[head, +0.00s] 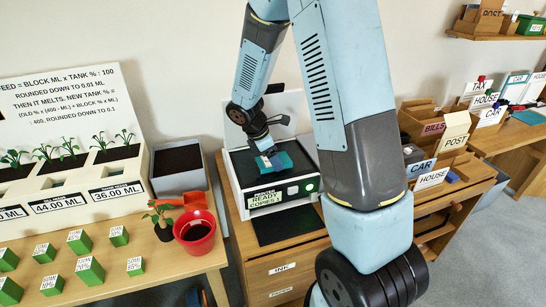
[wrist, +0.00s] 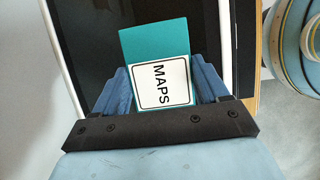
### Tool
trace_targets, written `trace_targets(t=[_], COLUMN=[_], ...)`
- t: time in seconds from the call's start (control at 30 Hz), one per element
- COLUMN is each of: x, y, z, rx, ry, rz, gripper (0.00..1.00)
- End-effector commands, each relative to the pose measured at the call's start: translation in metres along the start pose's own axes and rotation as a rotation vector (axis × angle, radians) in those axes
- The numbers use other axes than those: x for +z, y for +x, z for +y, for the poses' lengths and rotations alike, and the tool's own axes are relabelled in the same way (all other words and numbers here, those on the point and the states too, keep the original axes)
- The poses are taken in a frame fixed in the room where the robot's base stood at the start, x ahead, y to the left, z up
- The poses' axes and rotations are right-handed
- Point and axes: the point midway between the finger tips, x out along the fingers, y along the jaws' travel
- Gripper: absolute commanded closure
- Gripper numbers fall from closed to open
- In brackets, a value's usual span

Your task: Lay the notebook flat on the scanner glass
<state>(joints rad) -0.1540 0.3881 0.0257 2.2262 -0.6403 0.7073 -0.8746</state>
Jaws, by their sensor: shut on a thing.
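A teal notebook (wrist: 152,42) with a white label reading MAPS shows in the wrist view, between the blue fingers of my gripper (wrist: 162,85). In the head view the notebook (head: 284,161) is over the dark scanner glass (head: 243,171) of the white printer unit. My gripper (head: 268,153) is shut on the notebook from above. I cannot tell whether the notebook touches the glass. The dark glass (wrist: 95,40) and its white frame also show in the wrist view.
The printer's front sign (head: 265,199) reads READY, COPIES 1. A raised lid (head: 285,112) stands behind the glass. A red pot (head: 195,232) and green blocks are on the left table. Labelled wooden boxes (head: 433,175) stand on the right.

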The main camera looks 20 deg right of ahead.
Motion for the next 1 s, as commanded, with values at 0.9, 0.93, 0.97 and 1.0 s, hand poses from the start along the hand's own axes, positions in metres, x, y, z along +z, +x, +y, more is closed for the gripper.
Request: trace_targets(t=[0.9,0.93,0.97,1.0], x=[-0.0014,-0.0014,-0.0014,-0.0013], y=[0.0060,0.0054,0.0044,0.0023], z=[0.0000,0.0001,0.0002,0.0003], rx=[0.000,0.000,0.000,0.001], ry=[0.000,0.001,0.001,0.001], rz=[0.000,0.000,0.000,0.000], gripper=[0.00,0.00,0.00,0.00])
